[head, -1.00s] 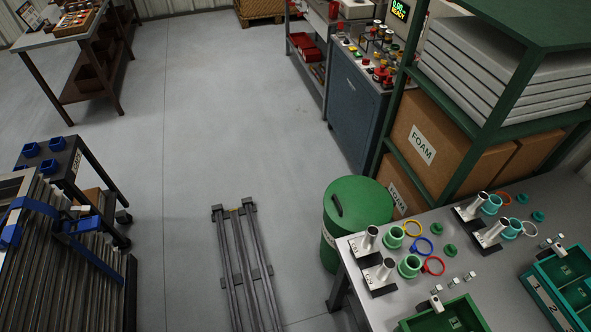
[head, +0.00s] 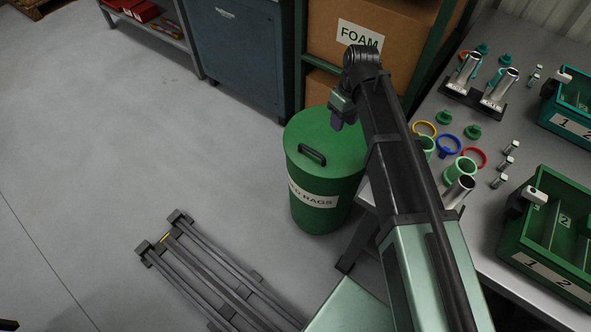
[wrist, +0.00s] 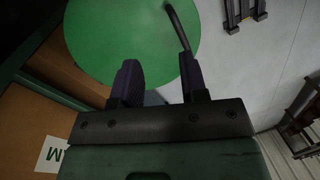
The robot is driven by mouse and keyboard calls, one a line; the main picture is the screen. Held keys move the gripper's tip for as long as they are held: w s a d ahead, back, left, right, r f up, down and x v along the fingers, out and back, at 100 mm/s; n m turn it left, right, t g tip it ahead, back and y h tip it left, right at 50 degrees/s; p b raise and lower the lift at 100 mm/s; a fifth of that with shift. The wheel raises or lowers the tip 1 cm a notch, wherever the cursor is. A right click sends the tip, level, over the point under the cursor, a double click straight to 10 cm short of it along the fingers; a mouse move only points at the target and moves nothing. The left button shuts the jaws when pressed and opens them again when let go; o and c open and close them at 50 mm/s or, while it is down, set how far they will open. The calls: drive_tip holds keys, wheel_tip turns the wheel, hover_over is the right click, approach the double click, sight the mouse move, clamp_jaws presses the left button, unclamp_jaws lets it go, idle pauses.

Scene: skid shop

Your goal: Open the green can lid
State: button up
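The green can (head: 327,180) stands on the floor with a "rags" label on its side. Its round green lid (head: 335,133) lies flat on top and looks closed. A dark bar handle (head: 312,155) sits on the lid toward its near left side. My gripper (head: 337,124) is over the far right part of the lid, apart from the handle. In the wrist view the lid (wrist: 125,30) fills the top, with the handle (wrist: 177,27) beyond the right finger. My gripper's two dark fingers (wrist: 160,82) are spread with nothing between them.
A workbench (head: 430,110) with cups, rings and green bins (head: 550,225) stands right of the can. A shelf with foam boxes (head: 370,38) is behind it. Dark metal frames (head: 220,275) lie on the floor in front. The floor at left (head: 130,130) is clear.

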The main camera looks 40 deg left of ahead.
sight(312, 150)
drive_tip(key=s+a+f+n, duration=0.2)
drive_tip(key=a+f+n, duration=0.15)
drive_tip(key=a, duration=0.35)
drive_tip(key=f+b, duration=0.3)
drive_tip(key=s+f+b, duration=0.1)
drive_tip(key=f+b, duration=0.6)
drive_tip(key=b, duration=0.1)
drive_tip(key=shift+s+d+f, duration=0.15)
drive_tip(key=shift+s+d, duration=0.05)
drive_tip(key=shift+s, duration=0.15)
clamp_jaws()
